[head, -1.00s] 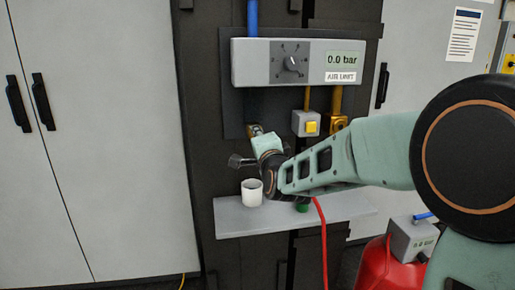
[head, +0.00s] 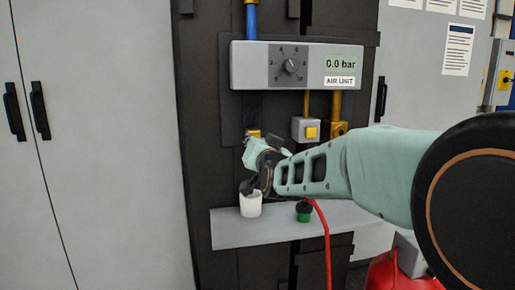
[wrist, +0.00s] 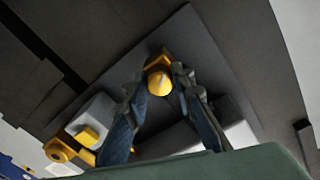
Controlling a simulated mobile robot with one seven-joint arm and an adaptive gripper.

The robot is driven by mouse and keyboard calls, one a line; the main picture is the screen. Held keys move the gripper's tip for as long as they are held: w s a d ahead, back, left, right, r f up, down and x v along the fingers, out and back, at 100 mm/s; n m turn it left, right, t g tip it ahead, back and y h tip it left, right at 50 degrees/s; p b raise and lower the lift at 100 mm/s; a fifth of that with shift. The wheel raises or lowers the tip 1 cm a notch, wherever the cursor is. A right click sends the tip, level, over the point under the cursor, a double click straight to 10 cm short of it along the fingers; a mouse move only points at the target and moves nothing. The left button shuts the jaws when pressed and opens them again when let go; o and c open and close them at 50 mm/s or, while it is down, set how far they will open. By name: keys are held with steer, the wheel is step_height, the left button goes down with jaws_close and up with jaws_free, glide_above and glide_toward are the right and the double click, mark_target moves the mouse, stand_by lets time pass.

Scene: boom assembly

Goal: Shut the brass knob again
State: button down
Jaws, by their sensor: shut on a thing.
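The brass knob (wrist: 159,83) shows in the wrist view, between the two fingertips of my gripper (wrist: 157,80). My gripper is shut on it, one finger on each side. In the head view the brass knob (head: 253,132) is a small bit of brass below the air unit (head: 250,65), at the tip of my gripper (head: 254,141). The gripper hides most of it there.
A small box with a yellow button (head: 311,132) and a brass fitting (head: 338,128) sit right of the knob. Below, a grey shelf (head: 235,231) bears a white cup (head: 250,208) and a green-and-black part (head: 303,215). A red hose (head: 324,235) hangs in front.

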steer(key=shift+n+b, duration=0.35)
steer(key=shift+n, duration=1.25)
steer(key=c, duration=1.7)
jaws_free()
steer(key=shift+o, duration=0.2)
steer(key=shift+r, duration=0.1)
step_height(320, 180, up, 10)
steer(key=shift+f, duration=0.1)
